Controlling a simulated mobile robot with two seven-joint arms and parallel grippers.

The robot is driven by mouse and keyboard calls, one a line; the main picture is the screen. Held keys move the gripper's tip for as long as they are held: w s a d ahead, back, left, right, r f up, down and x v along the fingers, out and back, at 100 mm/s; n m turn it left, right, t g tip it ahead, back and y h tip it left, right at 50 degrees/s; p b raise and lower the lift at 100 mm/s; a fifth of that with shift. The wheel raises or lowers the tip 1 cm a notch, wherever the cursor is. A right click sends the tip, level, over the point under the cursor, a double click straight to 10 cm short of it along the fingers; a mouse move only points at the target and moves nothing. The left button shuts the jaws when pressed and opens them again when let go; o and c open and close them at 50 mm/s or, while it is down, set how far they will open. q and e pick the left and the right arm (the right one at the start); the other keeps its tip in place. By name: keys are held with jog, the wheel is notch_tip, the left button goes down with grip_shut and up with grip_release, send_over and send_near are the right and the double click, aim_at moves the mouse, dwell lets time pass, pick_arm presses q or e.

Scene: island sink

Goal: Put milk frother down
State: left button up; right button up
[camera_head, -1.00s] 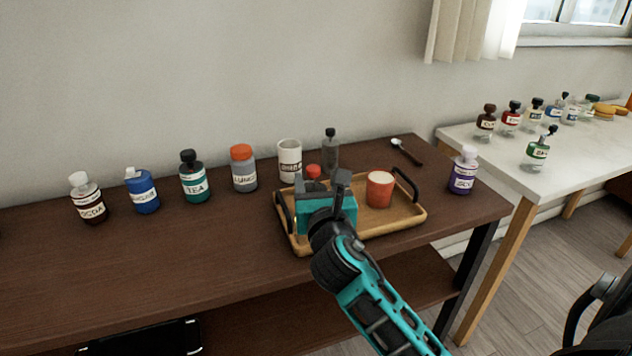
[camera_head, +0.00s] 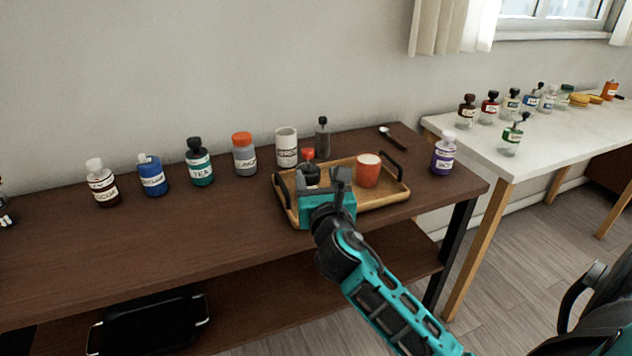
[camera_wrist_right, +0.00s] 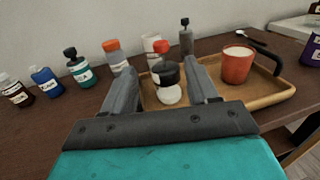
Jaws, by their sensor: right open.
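The item I take for the milk frother (camera_head: 309,173) has a red top and a dark upper part. It stands upright at the left of the wooden tray (camera_head: 385,202). In the right wrist view the item (camera_wrist_right: 168,76) shows a black upper part over a white base. My right gripper (camera_head: 327,180) is open. Its fingers (camera_wrist_right: 171,88) are on either side of the item, with gaps showing in the wrist view. My left gripper is not in view.
An orange-red cup (camera_head: 368,171) stands on the tray. Several labelled bottles line the back, and a purple one (camera_head: 443,157) stands right. The front left of the brown table (camera_head: 150,240) is clear.

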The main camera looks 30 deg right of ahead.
jog(key=s+a+f+m+g+y, duration=0.2)
jog(key=s+a+f+m+y, duration=0.3)
jog(key=s+a+f+m, duration=0.3)
jog(key=s+a+f+m+g+y, duration=0.3)
jog(key=s+a+f+m+y, duration=0.2)
jog(key=s+a+f+m, duration=0.3)
jog(key=s+f+m, duration=0.3)
jog(key=f+m, duration=0.4)
jog(key=m, duration=0.5)
jog(key=shift+s+a+m, duration=0.2)
jog(key=shift+m, duration=0.1)
jog(key=r+p, duration=0.2)
jog(key=p, duration=0.1)
jog(key=d+r+p, duration=0.1)
jog(key=shift+s+r+g+h, duration=0.1)
jog(key=shift+s+g+h, duration=0.2)
